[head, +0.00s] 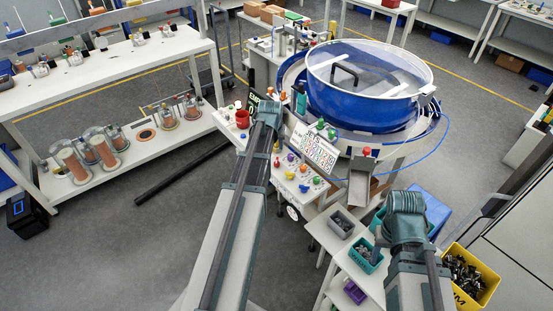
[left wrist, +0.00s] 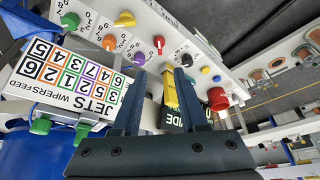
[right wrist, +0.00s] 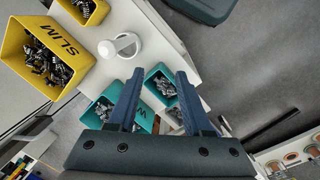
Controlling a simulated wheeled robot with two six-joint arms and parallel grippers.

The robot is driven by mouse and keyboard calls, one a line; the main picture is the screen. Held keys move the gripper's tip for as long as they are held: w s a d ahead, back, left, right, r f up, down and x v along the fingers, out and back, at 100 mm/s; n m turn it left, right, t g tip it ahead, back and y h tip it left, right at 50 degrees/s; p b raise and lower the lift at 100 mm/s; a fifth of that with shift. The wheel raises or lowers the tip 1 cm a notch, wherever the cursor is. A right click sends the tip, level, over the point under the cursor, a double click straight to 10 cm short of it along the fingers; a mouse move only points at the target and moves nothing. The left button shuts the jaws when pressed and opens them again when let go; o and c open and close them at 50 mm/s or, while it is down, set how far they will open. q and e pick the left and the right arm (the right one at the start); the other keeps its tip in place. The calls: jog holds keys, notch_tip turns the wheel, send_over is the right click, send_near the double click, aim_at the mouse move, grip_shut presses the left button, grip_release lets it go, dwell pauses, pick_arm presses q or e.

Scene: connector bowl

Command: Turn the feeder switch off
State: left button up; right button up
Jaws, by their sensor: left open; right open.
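A light control panel (left wrist: 212,75) fills the upper left wrist view. It carries yellow (left wrist: 124,19), orange (left wrist: 109,42), purple (left wrist: 139,58), red (left wrist: 159,44) and black (left wrist: 186,59) knobs. A number card (left wrist: 70,80) reading "JETS WIPERS FEED" stands beside them and also shows in the head view (head: 316,152). I cannot tell which control is the feeder switch. My left gripper (left wrist: 160,73) is open and empty over the panel, apart from the knobs as far as I can see. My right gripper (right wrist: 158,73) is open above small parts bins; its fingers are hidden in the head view.
A blue bowl feeder (head: 355,100) with a clear lid stands behind the panel. A large red button (left wrist: 218,100) sits at the panel's end. Teal bins (right wrist: 160,76) and a yellow SLIM bin (right wrist: 77,62) of parts lie around my right gripper.

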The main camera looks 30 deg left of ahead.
aim_at(277, 160)
pick_arm(q)
jog(key=b+x, duration=1.2)
jog(key=x, duration=0.1)
jog(key=shift+w+f+b, duration=0.15)
jog(key=shift+f+b, duration=0.25)
pick_arm(e)
notch_tip(277, 160, down, 13)
jog(key=shift+r, duration=0.1)
pick_arm(q)
grip_shut()
